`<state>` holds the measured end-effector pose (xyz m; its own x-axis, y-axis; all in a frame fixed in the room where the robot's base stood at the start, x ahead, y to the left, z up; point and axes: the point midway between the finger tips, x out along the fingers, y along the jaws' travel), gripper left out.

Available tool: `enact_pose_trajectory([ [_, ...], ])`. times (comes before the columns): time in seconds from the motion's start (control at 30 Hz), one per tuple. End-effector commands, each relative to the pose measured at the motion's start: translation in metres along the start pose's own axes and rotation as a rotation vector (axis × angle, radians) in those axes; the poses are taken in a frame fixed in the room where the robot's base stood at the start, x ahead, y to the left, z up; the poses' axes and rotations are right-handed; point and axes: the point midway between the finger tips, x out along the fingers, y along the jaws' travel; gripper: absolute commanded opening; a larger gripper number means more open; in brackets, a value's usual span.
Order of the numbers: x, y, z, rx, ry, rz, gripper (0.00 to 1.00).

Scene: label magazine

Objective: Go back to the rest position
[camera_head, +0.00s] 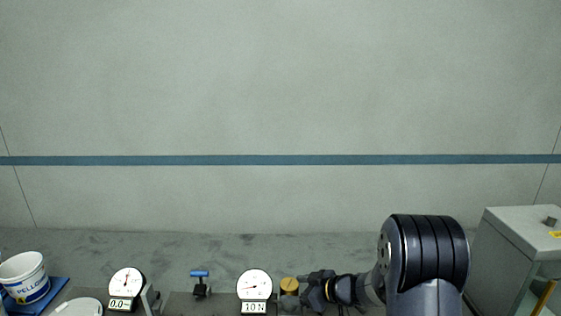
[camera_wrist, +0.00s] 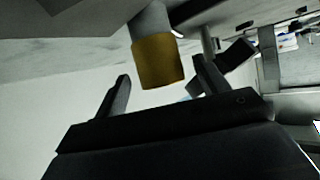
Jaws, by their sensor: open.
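My gripper (camera_wrist: 164,84) is open, with its two dark fingers apart in the wrist view. A brass-coloured cylindrical knob (camera_wrist: 158,62) on a grey stem stands just ahead of the fingers, in the gap between them as seen from the wrist. I see no finger clearly touching it. In the head view my gripper (camera_head: 305,287) is low at right of centre, pointing left, with the brass knob (camera_head: 289,285) just beyond its tips. My arm's large dark joint stands to the right of it.
A dial gauge marked 10 N (camera_head: 254,285) is close left of the knob. Further left are a blue-handled valve (camera_head: 200,283), another dial gauge (camera_head: 126,284) and a white bucket (camera_head: 24,278) on a blue mat. A grey cabinet (camera_head: 520,235) stands at right.

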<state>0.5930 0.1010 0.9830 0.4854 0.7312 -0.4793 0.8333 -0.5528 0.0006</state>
Motion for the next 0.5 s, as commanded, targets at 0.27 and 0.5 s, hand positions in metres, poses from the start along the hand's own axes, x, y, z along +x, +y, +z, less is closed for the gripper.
enact_pose_trajectory([
  [0.27, 0.027, 0.000, -0.006, 0.000, 0.001, 0.000, 0.70],
  [0.5, 0.025, 0.000, -0.008, 0.000, 0.000, 0.000, 0.70],
])
